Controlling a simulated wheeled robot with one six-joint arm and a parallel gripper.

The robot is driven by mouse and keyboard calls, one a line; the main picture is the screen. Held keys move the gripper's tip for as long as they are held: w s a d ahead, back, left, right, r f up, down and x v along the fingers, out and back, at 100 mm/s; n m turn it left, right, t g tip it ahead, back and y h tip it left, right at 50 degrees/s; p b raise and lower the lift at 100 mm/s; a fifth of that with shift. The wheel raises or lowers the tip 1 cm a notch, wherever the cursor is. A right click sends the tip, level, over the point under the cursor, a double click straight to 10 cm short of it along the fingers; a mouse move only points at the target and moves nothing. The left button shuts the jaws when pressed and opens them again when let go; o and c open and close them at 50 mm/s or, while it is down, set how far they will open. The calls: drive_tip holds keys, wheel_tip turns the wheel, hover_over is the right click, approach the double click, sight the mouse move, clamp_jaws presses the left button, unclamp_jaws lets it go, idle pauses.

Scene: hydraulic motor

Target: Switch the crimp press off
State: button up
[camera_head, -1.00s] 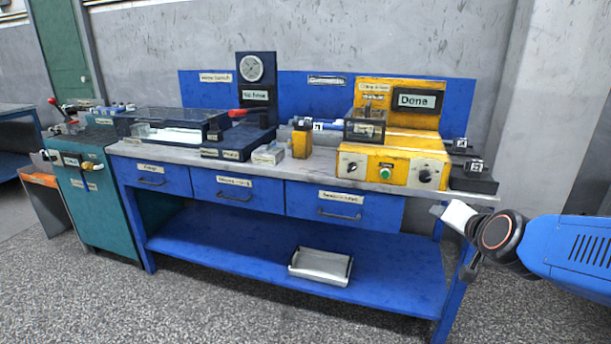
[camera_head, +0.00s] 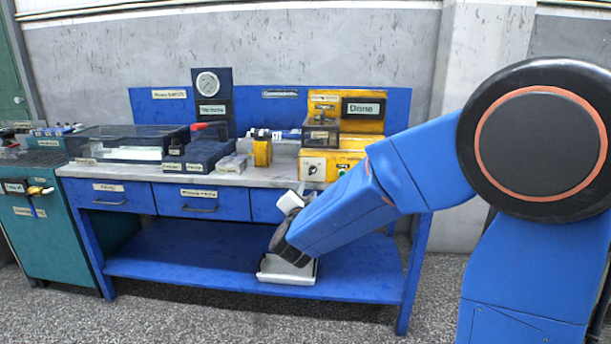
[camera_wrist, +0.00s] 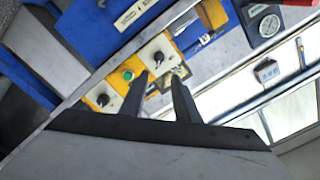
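The yellow crimp press (camera_head: 326,102) stands at the right end of the blue bench, and its display (camera_head: 363,108) reads "Done". In the wrist view the yellow front panel (camera_wrist: 114,84) shows a green button (camera_wrist: 128,75) between two black dials (camera_wrist: 158,57) (camera_wrist: 103,101). Their exact settings are too small to read. My gripper (camera_wrist: 158,80) is open and empty, its fingers in front of the panel in the picture. In the head view the fingertips are not clear.
A pressure gauge (camera_head: 208,83) stands on a dark block at the back, with a red lever (camera_head: 205,126) nearby. A clear-lidded case (camera_head: 119,142) is on the left. A white tray (camera_head: 287,270) lies on the lower shelf. Drawers (camera_head: 203,202) line the bench front.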

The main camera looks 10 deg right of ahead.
sight(312, 172)
drive_tip(key=x, duration=1.5)
drive_tip(key=shift+w+d+f, duration=0.1)
drive_tip(key=shift+w+d, duration=0.15)
drive_tip(key=c, duration=0.7)
